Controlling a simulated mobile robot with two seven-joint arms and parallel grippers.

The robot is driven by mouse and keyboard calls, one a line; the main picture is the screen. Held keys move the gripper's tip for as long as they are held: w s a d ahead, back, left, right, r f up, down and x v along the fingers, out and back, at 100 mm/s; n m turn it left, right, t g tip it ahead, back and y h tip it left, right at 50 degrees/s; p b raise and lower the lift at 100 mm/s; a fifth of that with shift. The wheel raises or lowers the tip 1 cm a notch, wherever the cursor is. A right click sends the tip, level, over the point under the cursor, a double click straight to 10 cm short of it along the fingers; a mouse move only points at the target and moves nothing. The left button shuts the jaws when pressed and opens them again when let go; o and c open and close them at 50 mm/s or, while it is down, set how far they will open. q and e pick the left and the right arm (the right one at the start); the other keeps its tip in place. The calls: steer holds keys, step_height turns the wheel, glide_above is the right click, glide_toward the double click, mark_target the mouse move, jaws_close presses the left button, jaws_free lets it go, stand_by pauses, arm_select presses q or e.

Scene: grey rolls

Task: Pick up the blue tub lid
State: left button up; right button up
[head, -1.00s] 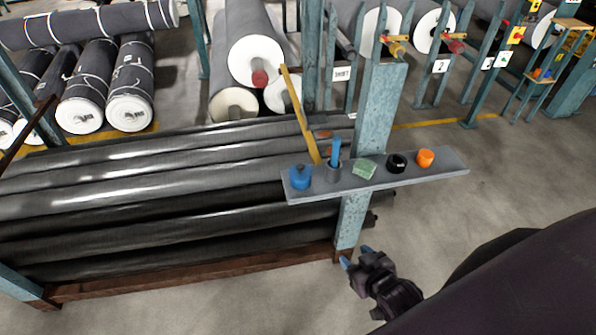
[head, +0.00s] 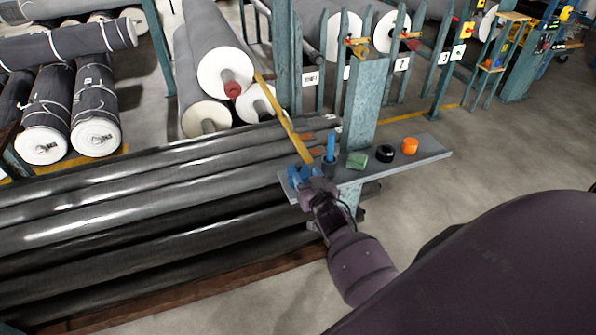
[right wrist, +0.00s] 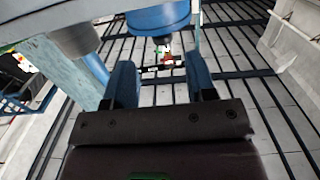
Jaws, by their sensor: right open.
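The blue tub with its lid (right wrist: 158,18) shows at the top of the right wrist view, beyond the fingertips and centred between them. In the head view it is at the left end of the grey shelf board (head: 432,150), mostly hidden by my right gripper (head: 305,173), whose blue fingertips blend with it. In the right wrist view my right gripper (right wrist: 160,80) is open, with nothing between its blue fingers. I cannot tell whether a fingertip touches the tub. My left gripper is not in view.
On the board stand a dark cup (head: 329,167) with a blue upright item close beside the gripper, a green item (head: 357,160), a black roll (head: 385,153) and an orange roll (head: 410,146). A teal post (head: 366,100) rises behind the board. Long dark rolls (head: 150,190) lie at left.

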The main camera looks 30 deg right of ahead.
mark_target(299, 166)
steer(key=shift+x, duration=3.15)
steer(key=shift+a+r, duration=0.1)
steer(key=shift+a, duration=0.1)
steer(key=c, duration=0.9)
